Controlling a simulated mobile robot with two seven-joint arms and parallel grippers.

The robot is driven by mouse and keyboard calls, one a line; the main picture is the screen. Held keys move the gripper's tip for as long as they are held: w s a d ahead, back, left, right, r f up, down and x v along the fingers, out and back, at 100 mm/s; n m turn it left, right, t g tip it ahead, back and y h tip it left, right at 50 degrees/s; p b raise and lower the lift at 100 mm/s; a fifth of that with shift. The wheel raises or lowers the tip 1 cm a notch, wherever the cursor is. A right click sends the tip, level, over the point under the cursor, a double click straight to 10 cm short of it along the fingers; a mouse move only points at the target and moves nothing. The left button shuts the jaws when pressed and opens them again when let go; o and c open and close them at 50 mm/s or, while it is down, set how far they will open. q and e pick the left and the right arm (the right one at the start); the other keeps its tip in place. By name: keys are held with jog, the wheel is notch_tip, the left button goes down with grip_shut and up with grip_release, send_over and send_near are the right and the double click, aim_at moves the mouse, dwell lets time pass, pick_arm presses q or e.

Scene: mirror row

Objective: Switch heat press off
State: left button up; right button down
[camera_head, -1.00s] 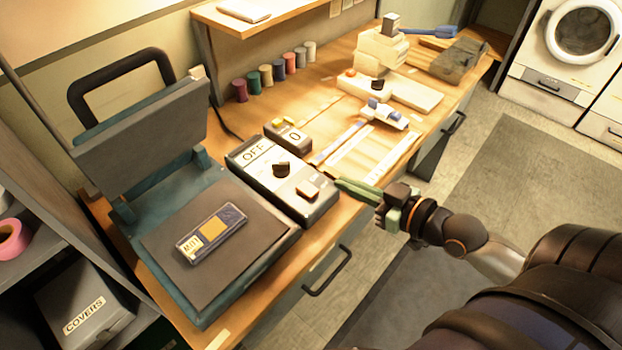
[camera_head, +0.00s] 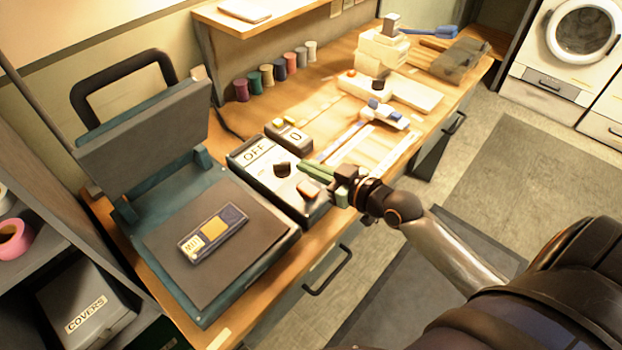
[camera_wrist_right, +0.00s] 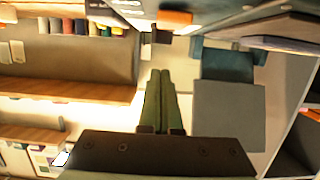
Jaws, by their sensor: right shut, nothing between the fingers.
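The heat press (camera_head: 165,215) stands open at the left of the bench, its grey upper plate (camera_head: 150,135) raised. Beside it is the control box (camera_head: 262,181) with an OFF label, a black knob (camera_head: 283,169) and an orange switch (camera_head: 307,188). My right gripper (camera_head: 303,167) is shut and empty, its green fingers over the box's right part, tips close to the knob. Whether they touch the box is unclear. The right wrist view shows the closed fingers (camera_wrist_right: 158,74), the orange switch (camera_wrist_right: 174,17) and the press's grey plate (camera_wrist_right: 229,115). My left gripper is out of view.
A labelled patch (camera_head: 212,231) lies on the press's dark lower plate. A small box marked 0 (camera_head: 288,136) sits behind the control box. Thread spools (camera_head: 266,78) line the back. A white-and-blue tool (camera_head: 384,114) lies to the right. The floor in front is clear.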

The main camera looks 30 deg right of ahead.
aim_at(310, 186)
notch_tip(310, 186, down, 4)
jog(key=shift+s+d+r+b, duration=0.1)
jog(key=shift+s+b, duration=0.05)
jog(key=shift+b, duration=0.15)
jog(key=shift+f, duration=0.35)
jog(key=shift+w+p, duration=0.2)
jog(key=shift+p, duration=0.1)
jog(key=shift+f, duration=0.1)
jog(key=r+p, duration=0.4)
jog(key=shift+w+r, duration=0.2)
jog(key=shift+r, duration=0.15)
jog(key=r+v, duration=0.1)
jog(key=v, duration=0.8)
